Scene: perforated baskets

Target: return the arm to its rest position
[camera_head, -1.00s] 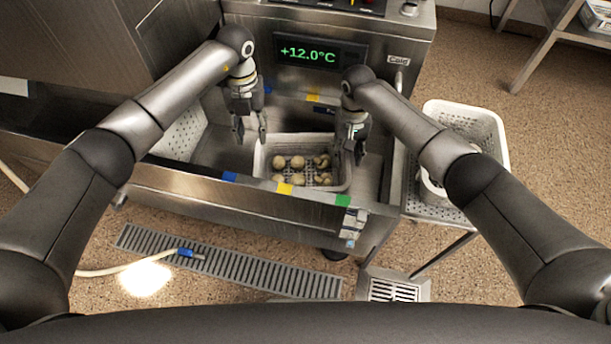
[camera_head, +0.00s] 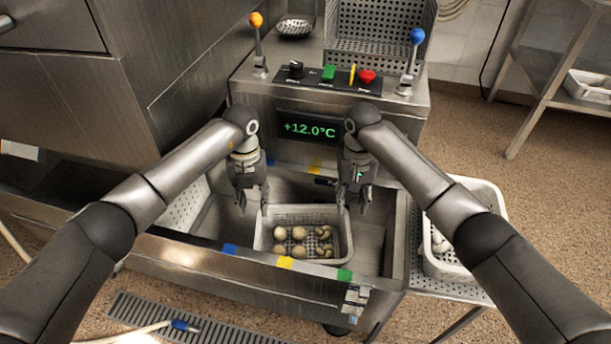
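The basket holds several round pale items (camera_head: 299,233) and sits in a steel trough (camera_head: 210,217). My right gripper (camera_head: 353,197) hangs at the back right corner of the basket, fingers pointing down and apart. I see nothing held in it. I cannot tell whether either gripper touches the basket rim.
A steel unit with a green display (camera_head: 308,130) stands behind the trough. Levers with an orange knob (camera_head: 256,19) and a blue knob (camera_head: 417,36) rise from it. Another white basket (camera_head: 497,206) stands at the right on a perforated side shelf (camera_head: 447,287).

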